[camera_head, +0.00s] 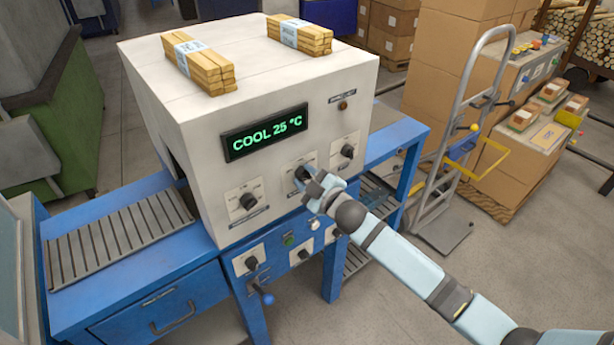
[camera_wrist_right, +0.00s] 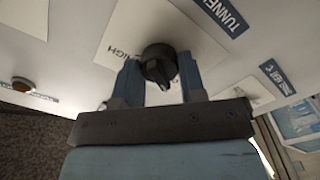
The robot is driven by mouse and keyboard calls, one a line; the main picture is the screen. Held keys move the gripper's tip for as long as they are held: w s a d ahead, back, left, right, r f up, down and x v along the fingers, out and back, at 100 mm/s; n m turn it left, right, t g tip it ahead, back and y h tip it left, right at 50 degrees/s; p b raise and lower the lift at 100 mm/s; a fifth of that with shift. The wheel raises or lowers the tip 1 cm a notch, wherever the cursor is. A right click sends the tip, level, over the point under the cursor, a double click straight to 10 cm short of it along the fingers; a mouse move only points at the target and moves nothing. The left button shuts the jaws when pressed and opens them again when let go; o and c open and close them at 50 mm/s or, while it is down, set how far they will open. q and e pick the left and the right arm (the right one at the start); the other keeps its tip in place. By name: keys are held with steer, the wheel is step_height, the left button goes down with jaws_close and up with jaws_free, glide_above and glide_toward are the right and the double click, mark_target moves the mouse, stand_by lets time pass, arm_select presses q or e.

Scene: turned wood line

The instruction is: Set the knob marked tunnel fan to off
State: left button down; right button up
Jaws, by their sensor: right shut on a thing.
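The tunnel fan knob (camera_wrist_right: 158,62) is black and sits on a white plate in the right wrist view. A blue label (camera_wrist_right: 222,14) beside it reads "TUNNEL", with the rest cut off. The word "HIGH" shows on the plate to the knob's left. My right gripper (camera_wrist_right: 160,82) has a finger on each side of the knob and is shut on it. The knob's ridge points toward the gripper's palm. In the head view my right gripper (camera_head: 307,180) is at the middle plate on the white machine's front and mostly hides the knob. My left gripper is out of view.
The white machine (camera_head: 290,88) has a display reading "COOL 25 °C" (camera_head: 265,132). Other black knobs sit left (camera_head: 248,201) and right (camera_head: 347,151) of my gripper. More controls are on the blue frame below. A hand truck (camera_head: 462,120) stands to the right.

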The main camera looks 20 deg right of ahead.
stand_by(0.5)
steer(key=o, duration=0.9)
steer(key=shift+s+d+f, duration=0.1)
steer(key=shift+s+d, duration=0.1)
steer(key=shift+s, duration=0.3)
steer(key=b+v, duration=0.1)
steer(key=v, duration=1.1)
steer(key=shift+s+d, duration=0.1)
steer(key=shift+s, duration=0.25)
steer(key=s+a+f+m+g+h+p, duration=0.1)
steer(key=s+f+m+g+p, duration=0.1)
steer(key=s, duration=0.5)
steer(key=s+a+f+m+g+h+p, duration=0.1)
steer(key=s+f+m+g+p, duration=0.1)
steer(key=s+f, duration=0.4)
steer(key=s+a+f+m+g+h+p, duration=0.1)
steer(key=s+a+f+m+g+p, duration=0.1)
steer(key=s+f+m+p, duration=0.2)
steer(key=shift+s+a+f+m, duration=0.15)
steer(key=shift+s+m, duration=0.4)
steer(key=shift+s, duration=0.65)
steer(key=shift+s+d+f+m, duration=0.15)
steer(key=shift+s+m, duration=0.4)
steer(key=shift+s, duration=0.65)
